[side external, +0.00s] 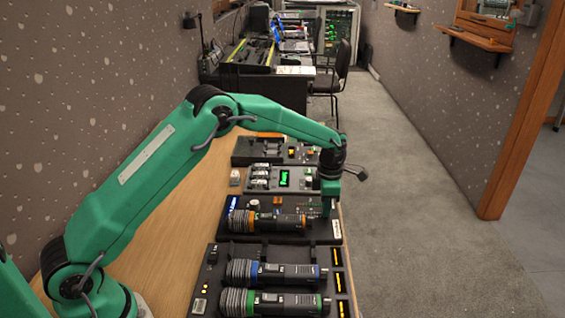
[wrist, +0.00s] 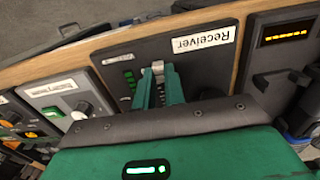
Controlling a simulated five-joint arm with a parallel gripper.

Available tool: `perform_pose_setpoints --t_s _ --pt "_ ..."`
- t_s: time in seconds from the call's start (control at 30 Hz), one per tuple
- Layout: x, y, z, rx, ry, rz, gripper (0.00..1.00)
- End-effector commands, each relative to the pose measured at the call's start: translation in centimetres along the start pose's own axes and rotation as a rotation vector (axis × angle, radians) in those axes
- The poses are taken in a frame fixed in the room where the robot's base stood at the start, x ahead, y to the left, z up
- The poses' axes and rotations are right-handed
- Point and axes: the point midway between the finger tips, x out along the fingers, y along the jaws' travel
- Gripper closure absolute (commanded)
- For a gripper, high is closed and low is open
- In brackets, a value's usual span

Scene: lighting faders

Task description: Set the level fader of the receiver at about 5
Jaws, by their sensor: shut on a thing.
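The receiver (wrist: 215,62) is a dark panel with a white "Receiver" label, seen upside down in the wrist view. In the side view the receiver panel (side external: 322,236) lies under my gripper, with its label at the right edge. My gripper (wrist: 159,78) has its two green fingers shut on the light grey cap of the level fader (wrist: 157,66). In the side view my gripper (side external: 327,208) points down at the panel's right end and hides the fader. The fader's scale and its setting cannot be read.
A microphone with an orange ring (side external: 268,221) lies on the receiver panel's left part. A charger (side external: 208,292) with blue-ringed and green-ringed microphones stands in front. The table's right edge is close.

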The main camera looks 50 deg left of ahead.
Motion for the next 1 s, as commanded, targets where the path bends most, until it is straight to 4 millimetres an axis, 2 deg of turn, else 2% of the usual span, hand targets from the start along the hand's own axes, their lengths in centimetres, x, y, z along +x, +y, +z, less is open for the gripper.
perform_pose_setpoints --t_s 0.23,0.53,0.9,0.93,1.0 --pt "-0.1 0.1 -0.8 -0.001 -0.001 0.001 1.0" --pt "-0.1 0.1 -3.6 -0.002 0.0 0.0 1.0" --pt "-0.2 0.0 -3.9 0.0 -0.002 0.002 1.0" --pt "-0.2 0.0 -3.9 0.0 -0.002 0.002 0.87" --pt "-0.1 0.0 -3.9 0.0 -0.002 0.002 0.73"
